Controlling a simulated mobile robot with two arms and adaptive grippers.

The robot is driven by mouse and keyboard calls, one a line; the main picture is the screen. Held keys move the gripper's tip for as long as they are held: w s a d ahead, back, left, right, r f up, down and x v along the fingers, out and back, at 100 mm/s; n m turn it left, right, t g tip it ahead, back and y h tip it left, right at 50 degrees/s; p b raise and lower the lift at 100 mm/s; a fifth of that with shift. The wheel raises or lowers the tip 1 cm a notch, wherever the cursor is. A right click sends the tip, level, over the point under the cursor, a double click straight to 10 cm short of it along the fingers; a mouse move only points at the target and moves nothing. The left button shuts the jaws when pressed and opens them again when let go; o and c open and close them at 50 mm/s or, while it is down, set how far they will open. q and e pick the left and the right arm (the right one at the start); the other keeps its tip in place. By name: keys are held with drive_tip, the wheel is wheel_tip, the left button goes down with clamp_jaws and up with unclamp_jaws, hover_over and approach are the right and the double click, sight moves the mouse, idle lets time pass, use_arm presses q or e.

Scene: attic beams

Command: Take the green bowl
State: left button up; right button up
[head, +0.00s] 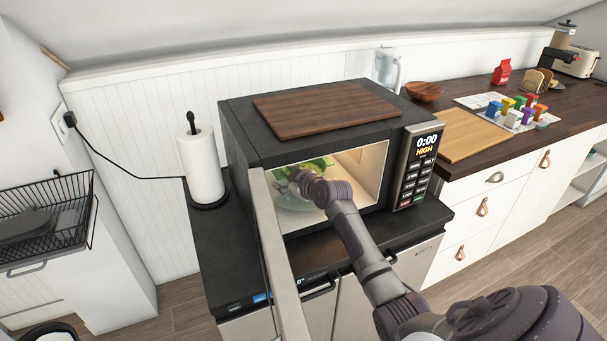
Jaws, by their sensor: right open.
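The green bowl (318,164) is inside the lit microwave, only partly visible behind my right gripper. My right gripper (294,176) reaches through the open front of the microwave (236,132), with its fingers close to the bowl's left and near side. It is open; whether a finger touches the bowl cannot be told. A pale round plate (290,201) shows beneath the gripper and the bowl. My left gripper is not in view.
The open microwave door (282,262) stands out to the left of my right arm. A paper towel roll (200,165) stands left of the microwave. A cutting board (325,108) lies on top. The wooden counter (455,98) to the right holds several items.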

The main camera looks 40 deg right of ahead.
drive_tip(key=shift+s, duration=0.1)
drive_tip(key=shift+c, duration=0.5)
clamp_jaws()
drive_tip(key=shift+r, duration=0.1)
drive_tip(key=shift+r, duration=0.1)
